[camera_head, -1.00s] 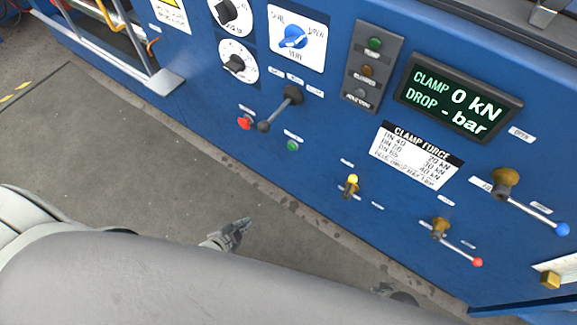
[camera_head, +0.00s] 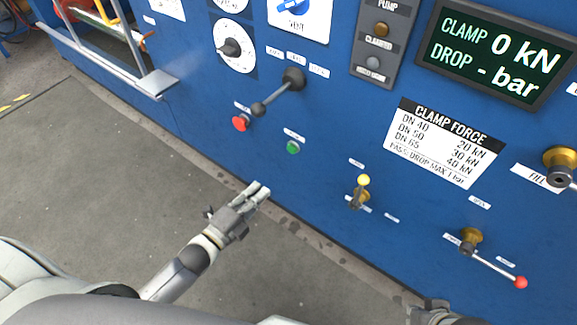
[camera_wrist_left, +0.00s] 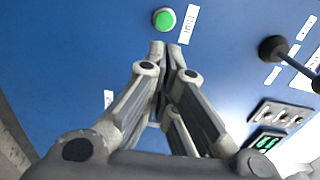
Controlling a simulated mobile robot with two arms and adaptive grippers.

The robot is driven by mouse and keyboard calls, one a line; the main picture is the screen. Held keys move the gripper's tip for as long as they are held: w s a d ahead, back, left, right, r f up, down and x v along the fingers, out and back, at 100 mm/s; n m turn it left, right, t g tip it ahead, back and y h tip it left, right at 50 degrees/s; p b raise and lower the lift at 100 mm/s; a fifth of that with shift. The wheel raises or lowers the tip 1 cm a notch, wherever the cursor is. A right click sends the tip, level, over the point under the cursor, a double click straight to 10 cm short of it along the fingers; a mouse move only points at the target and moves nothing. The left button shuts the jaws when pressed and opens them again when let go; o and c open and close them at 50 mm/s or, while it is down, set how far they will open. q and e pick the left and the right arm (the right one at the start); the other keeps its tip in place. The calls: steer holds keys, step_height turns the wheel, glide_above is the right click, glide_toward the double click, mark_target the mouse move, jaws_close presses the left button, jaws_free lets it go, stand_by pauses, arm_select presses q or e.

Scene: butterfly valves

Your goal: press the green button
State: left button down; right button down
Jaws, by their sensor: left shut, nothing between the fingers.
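The green button (camera_head: 292,147) is a small round button on the blue panel, below a white label and right of the red button. It also shows in the left wrist view (camera_wrist_left: 164,19), just beyond the fingertips at the top. My left gripper (camera_head: 262,190) is shut and empty, below and left of the green button in the head view. In the left wrist view its fingertips (camera_wrist_left: 166,46) lie close together and point toward the button. They look apart from it. Part of my right gripper (camera_head: 432,308) shows at the bottom edge of the head view; its fingers cannot be made out.
A red button (camera_head: 240,123) and a black lever (camera_head: 279,92) are near the green button. A yellow-tipped valve (camera_head: 360,190) and a red-tipped valve handle (camera_head: 492,261) stick out at right. The floor (camera_head: 110,165) before the panel is clear.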

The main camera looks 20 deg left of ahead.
mark_target(295, 152)
arm_select(q)
steer(key=shift+d+r, duration=0.1)
steer(key=shift+r, duration=0.05)
arm_select(e)
steer(key=shift+r, duration=0.1)
